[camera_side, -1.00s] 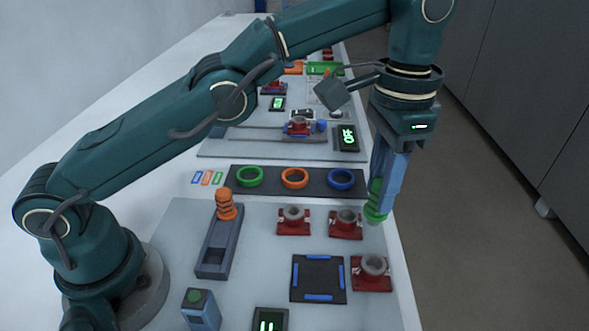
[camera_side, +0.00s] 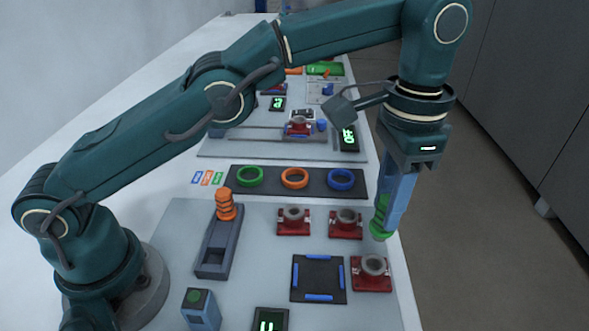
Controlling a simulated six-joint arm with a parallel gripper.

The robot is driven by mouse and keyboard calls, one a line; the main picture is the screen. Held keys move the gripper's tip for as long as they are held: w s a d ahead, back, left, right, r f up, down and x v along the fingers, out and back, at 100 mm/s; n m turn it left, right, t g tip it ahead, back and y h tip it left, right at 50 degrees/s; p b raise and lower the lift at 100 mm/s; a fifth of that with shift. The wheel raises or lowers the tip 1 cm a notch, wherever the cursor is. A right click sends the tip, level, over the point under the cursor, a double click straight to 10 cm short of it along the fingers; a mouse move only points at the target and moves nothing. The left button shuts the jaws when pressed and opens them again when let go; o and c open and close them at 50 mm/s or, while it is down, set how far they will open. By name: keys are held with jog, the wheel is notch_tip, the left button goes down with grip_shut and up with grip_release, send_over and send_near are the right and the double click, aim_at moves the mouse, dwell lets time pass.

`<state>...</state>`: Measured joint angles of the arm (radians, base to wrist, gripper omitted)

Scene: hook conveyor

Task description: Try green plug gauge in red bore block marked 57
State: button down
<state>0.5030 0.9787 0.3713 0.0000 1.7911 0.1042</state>
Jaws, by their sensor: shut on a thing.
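My gripper (camera_side: 388,208) is shut on the green plug gauge (camera_side: 380,218) and holds it at the right edge of the near board. The gauge is partly hidden by the blue fingers. Three red bore blocks with grey bores stand below and to its left: one (camera_side: 293,229) at left, one (camera_side: 345,231) in the middle, and one (camera_side: 371,284) at front right. The gauge is apart from all of them, nearest in the picture to the middle and front right blocks. No number is readable on any block.
An orange gauge (camera_side: 226,205) stands in a grey holder (camera_side: 212,262). A dark square pad with blue bars (camera_side: 319,258) lies beside the front block. Green, orange and blue rings sit in a dark strip (camera_side: 268,190). A green-topped blue box (camera_side: 199,310) stands at front left.

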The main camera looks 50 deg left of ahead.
aim_at(381, 240)
jog(key=shift+s+d+f, duration=0.3)
jog(key=shift+d+f, duration=0.05)
jog(key=shift+f, duration=1.7)
jog(key=shift+f, duration=1.15)
dwell(1.6)
jog(key=shift+r, duration=0.15)
dwell(0.6)
jog(key=shift+r, duration=2.85)
